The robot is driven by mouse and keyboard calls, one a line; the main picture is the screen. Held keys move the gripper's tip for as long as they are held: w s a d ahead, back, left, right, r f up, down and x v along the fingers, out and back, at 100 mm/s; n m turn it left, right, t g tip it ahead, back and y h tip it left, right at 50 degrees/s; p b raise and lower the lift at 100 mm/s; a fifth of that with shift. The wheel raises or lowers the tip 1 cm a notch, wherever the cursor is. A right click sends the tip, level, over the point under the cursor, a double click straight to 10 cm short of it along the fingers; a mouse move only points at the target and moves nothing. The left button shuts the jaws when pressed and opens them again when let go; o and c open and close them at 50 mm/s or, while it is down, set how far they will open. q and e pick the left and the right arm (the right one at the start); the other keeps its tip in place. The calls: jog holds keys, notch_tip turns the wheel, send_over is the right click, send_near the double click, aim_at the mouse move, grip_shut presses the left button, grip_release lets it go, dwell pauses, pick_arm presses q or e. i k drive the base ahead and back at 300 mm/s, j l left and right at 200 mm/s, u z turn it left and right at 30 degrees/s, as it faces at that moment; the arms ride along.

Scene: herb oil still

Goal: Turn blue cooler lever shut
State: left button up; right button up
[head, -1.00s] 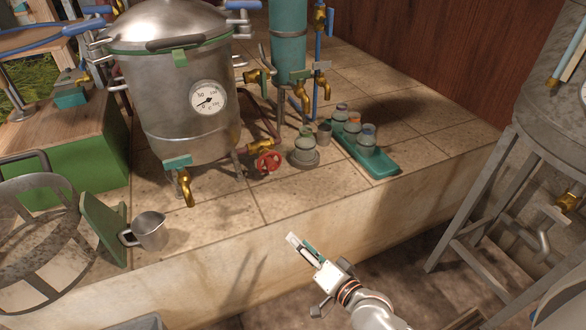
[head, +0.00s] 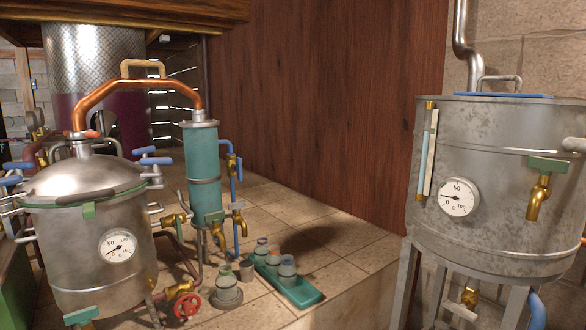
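The cooler (head: 204,172) is an upright teal cylinder left of the middle, joined by a curved copper pipe (head: 135,86) to the metal still pot (head: 95,235). A thin blue pipe (head: 239,190) runs up the cooler's right side. A brass valve (head: 233,165) sits on this pipe near the top; its small lever is too small to judge open or shut. Lower down, more brass taps (head: 240,222) with greyish levers sit at the cooler's foot. Neither of my grippers is in view.
A teal tray (head: 300,293) with several small jars lies on the tiled ledge (head: 350,265) before the cooler. A red handwheel (head: 187,305) sits low by the pot. A large metal tank (head: 490,190) on legs stands at right. A wooden wall (head: 320,100) closes the back.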

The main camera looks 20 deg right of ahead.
aim_at(238, 167)
jog(key=i+l+z, duration=0.15)
jog(key=z, duration=0.2)
jog(key=i+z, duration=0.2)
jog(key=z, duration=0.15)
jog(key=i+l+z, duration=0.1)
jog(key=z, duration=0.25)
jog(key=i, duration=0.1)
